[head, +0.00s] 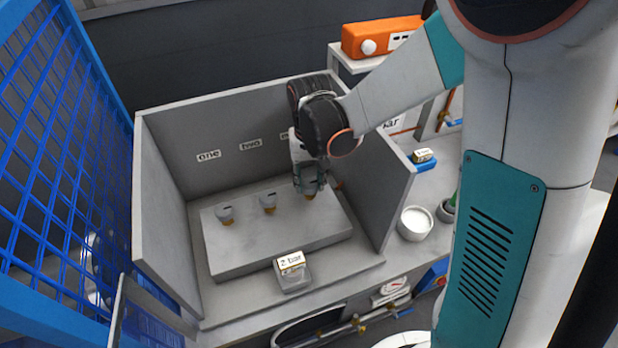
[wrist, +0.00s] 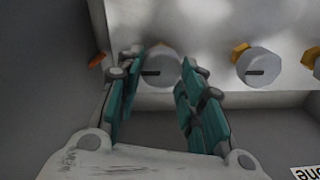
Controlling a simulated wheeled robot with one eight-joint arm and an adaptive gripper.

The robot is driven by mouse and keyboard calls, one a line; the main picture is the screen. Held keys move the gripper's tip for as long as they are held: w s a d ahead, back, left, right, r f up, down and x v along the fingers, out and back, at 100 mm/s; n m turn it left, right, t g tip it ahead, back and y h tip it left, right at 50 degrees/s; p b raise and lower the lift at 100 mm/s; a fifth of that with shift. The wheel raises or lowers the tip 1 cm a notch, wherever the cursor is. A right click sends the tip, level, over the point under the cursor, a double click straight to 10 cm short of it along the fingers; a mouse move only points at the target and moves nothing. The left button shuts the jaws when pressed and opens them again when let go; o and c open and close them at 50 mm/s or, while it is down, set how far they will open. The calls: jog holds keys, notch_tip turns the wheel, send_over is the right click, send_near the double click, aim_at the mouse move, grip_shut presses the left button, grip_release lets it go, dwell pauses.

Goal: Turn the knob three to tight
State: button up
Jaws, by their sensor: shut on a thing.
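Knob three (wrist: 163,66) is a round grey-white knob with a dark mark pointing left in the wrist view, and it sits between my teal fingers. My gripper (head: 311,190) is shut on it, reaching down to the grey block (head: 262,250); in the head view the fingers hide most of this knob. Its wall label is mostly hidden behind my arm. Knob two (head: 267,201) stands to its left in the head view and also shows in the wrist view (wrist: 259,67). Knob one (head: 227,214) is further left. Each has a dark mark and an orange-yellow piece beside it.
Grey walls (head: 384,190) stand at the back and both sides of the block. A "2 bar" block (head: 292,274) sits in front. A blue mesh cage (head: 55,150) stands left. A white bowl (head: 415,223) and an orange box (head: 380,37) are outside the right wall.

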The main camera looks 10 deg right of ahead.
aim_at(309, 181)
dwell(0.3)
jog(key=o, duration=1.1)
jog(key=shift+c, duration=0.2)
notch_tip(309, 181, up, 12)
